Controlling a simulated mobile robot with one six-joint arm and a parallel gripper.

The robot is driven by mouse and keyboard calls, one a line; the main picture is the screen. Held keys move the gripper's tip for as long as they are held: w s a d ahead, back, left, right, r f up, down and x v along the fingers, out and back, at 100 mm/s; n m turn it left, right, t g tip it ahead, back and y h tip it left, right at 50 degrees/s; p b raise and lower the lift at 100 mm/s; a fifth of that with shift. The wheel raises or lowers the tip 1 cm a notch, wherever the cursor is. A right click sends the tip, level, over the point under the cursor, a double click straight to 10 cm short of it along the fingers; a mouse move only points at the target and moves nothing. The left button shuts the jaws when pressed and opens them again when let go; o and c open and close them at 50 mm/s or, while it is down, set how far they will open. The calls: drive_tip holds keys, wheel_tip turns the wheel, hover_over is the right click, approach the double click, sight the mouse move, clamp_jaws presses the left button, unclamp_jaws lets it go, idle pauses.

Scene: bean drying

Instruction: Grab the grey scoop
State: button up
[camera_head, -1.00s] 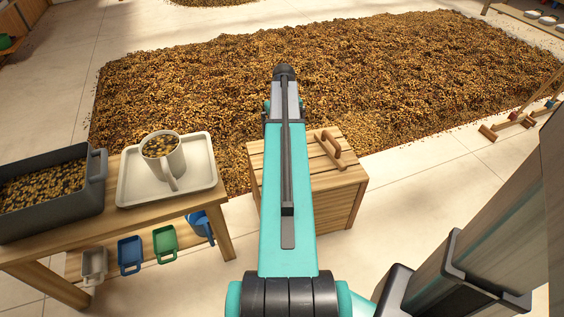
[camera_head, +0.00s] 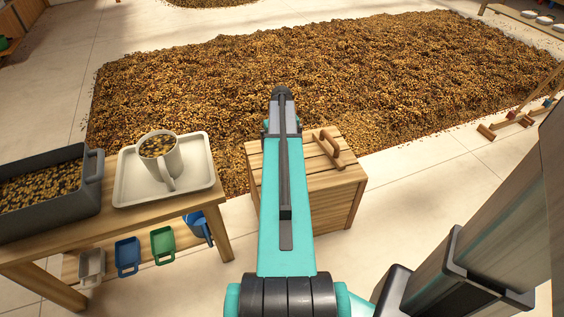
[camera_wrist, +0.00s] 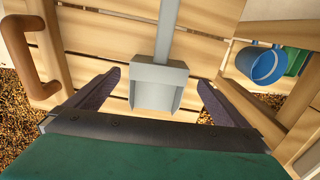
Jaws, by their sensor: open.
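In the wrist view the grey scoop (camera_wrist: 158,88) lies over the slatted lid of a wooden box (camera_wrist: 110,45). Its square pan is in the middle of the picture and its long straight handle runs up out of the top edge. My gripper (camera_wrist: 159,78) is open, with one dark finger to the left and one to the right of the pan and a gap on both sides. I cannot tell how far the fingers are above the lid. In the head view my arm covers the scoop and the gripper.
The box has a brown handle (camera_head: 331,149) on its lid. To the left, a wooden table (camera_head: 150,223) holds a grey bin (camera_head: 95,180) and a white tray (camera_head: 207,170) with a mug (camera_head: 172,160). Small coloured scoops hang below. Beans cover the floor behind.

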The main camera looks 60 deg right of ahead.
idle(0.3)
drive_tip(key=shift+d+f+b, duration=0.15)
drive_tip(key=shift+f+b, duration=0.3)
drive_tip(key=shift+f, duration=2.2)
drive_tip(key=shift+c, duration=0.3)
drive_tip(key=c, duration=1.1)
drive_tip(key=shift+r, duration=0.1)
drive_tip(key=shift+c, duration=0.2)
drive_tip(key=shift+r+p, duration=0.35)
drive_tip(key=shift+r, duration=1.35)
drive_tip(key=w+d, duration=0.3)
drive_tip(key=w+d+r, duration=0.1)
drive_tip(key=w+d, duration=0.3)
drive_tip(key=w+d+p, duration=0.1)
drive_tip(key=w+d, duration=0.3)
drive_tip(key=shift+w+d+r, duration=0.1)
drive_tip(key=shift+d+r, duration=0.1)
drive_tip(key=shift+r, duration=0.05)
